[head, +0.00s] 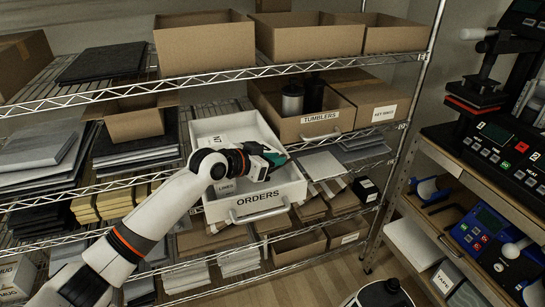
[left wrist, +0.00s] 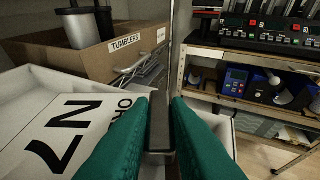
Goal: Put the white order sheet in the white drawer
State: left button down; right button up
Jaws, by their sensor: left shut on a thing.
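The white drawer (head: 293,190), marked ORDERS, is pulled out from the middle shelf in the head view. The white order sheet (left wrist: 60,128), with large black print, lies over the inside of the drawer in the left wrist view. Its printed marks also show towards the back of the drawer in the head view (head: 216,138). My right gripper is not in view.
A cardboard box marked TUMBLERS (head: 318,127) stands right behind the drawer and also shows in the left wrist view (left wrist: 95,55). The upper wire shelf (head: 200,80) runs above. A bench with a press (head: 475,95) stands to the right, with floor between.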

pick_arm(q)
jog(key=shift+a, duration=0.1)
jog(key=shift+s+f+b, duration=0.1)
jog(key=shift+f+b, duration=0.35)
jog(key=shift+f, duration=0.3)
jog(key=c, duration=1.4)
grip_release()
jog(key=shift+f, duration=0.15)
jog(key=shift+o, duration=0.2)
jog(key=shift+s+f, duration=0.1)
jog(key=shift+r, duration=0.3)
jog(key=shift+r+p, duration=0.55)
jog(key=shift+p, duration=0.05)
jog(key=b+v, duration=0.3)
jog(key=v, duration=0.9)
